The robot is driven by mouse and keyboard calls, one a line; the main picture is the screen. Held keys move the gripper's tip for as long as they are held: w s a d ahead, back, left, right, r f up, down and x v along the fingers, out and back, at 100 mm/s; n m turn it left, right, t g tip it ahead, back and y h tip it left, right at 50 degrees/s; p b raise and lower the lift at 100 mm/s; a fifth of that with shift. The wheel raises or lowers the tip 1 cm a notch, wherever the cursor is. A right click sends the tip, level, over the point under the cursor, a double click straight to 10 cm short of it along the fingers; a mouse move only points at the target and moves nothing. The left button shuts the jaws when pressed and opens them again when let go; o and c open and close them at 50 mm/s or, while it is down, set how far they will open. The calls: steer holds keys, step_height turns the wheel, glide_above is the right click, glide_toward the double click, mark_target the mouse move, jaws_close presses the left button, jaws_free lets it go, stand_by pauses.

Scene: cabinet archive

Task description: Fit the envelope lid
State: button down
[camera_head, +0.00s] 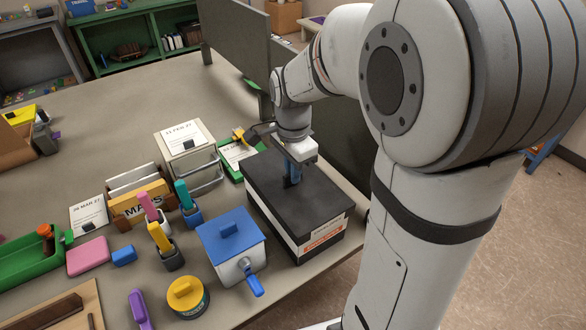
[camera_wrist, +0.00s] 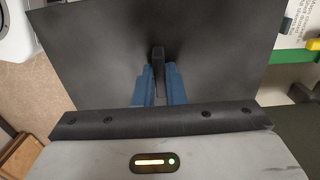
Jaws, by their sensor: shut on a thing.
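The black lid (camera_head: 318,197) lies over the top of a box (camera_head: 322,234) with a white band and an orange-and-white label, near the table's right edge. The lid looks level and lined up with the box; I cannot tell if it is fully seated. My gripper (camera_head: 291,178) points down at the lid's middle, its blue fingers shut on the lid's small dark knob. In the wrist view the lid (camera_wrist: 95,50) fills most of the picture, and the fingers of my gripper (camera_wrist: 158,82) close on the knob (camera_wrist: 158,60) from both sides.
A white pot with a blue lid (camera_head: 229,233) stands close left of the box. A grey-white box (camera_head: 184,139) and a green tray (camera_head: 231,160) are behind it. Several pens in holders and a yellow-lidded jar (camera_head: 187,295) stand further left. A dark panel (camera_head: 238,38) rises behind.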

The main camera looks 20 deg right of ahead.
steer(key=shift+f, duration=0.1)
steer(key=c, duration=1.4)
jaws_free()
steer(key=shift+r+p, duration=1.95)
steer(key=shift+r, duration=0.65)
step_height(320, 180, up, 8)
steer(key=shift+f+b, duration=0.15)
steer(key=shift+b, duration=0.25)
